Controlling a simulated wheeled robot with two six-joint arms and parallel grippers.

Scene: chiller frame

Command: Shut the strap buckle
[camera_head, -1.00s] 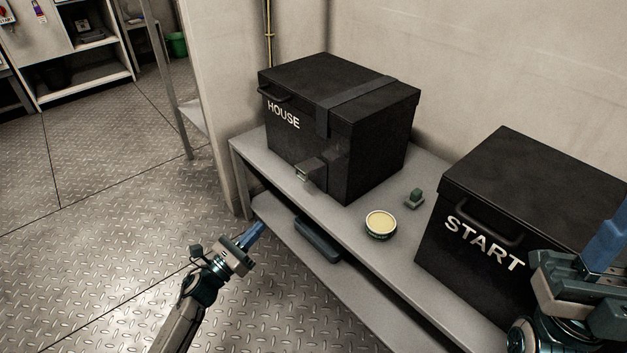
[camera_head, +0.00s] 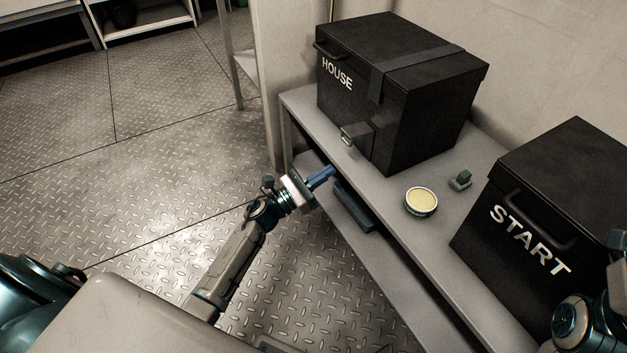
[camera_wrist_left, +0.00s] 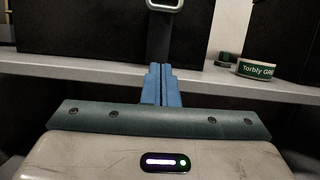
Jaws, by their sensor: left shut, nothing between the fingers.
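The strap (camera_head: 388,68) runs over the lid and down the front of the black HOUSE box (camera_head: 436,92). The strap buckle (camera_head: 353,136) sits low on the box front, with a pale metal frame at its left end. In the left wrist view a metal loop (camera_wrist_left: 165,5) shows at the top edge, above the dark strap (camera_wrist_left: 158,45). My left gripper (camera_head: 331,171) is shut and empty, below and left of the buckle and apart from it. Its blue fingers (camera_wrist_left: 161,84) are together in the wrist view. My right arm shows only partly at the right edge; its fingers are hidden.
The boxes stand on a grey shelf (camera_head: 395,228). A round tin (camera_head: 421,202) and a small green object (camera_head: 461,180) lie between the HOUSE box and the START box (camera_head: 570,190). A dark flat item (camera_head: 355,208) lies on the lower shelf. The floor at left is clear.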

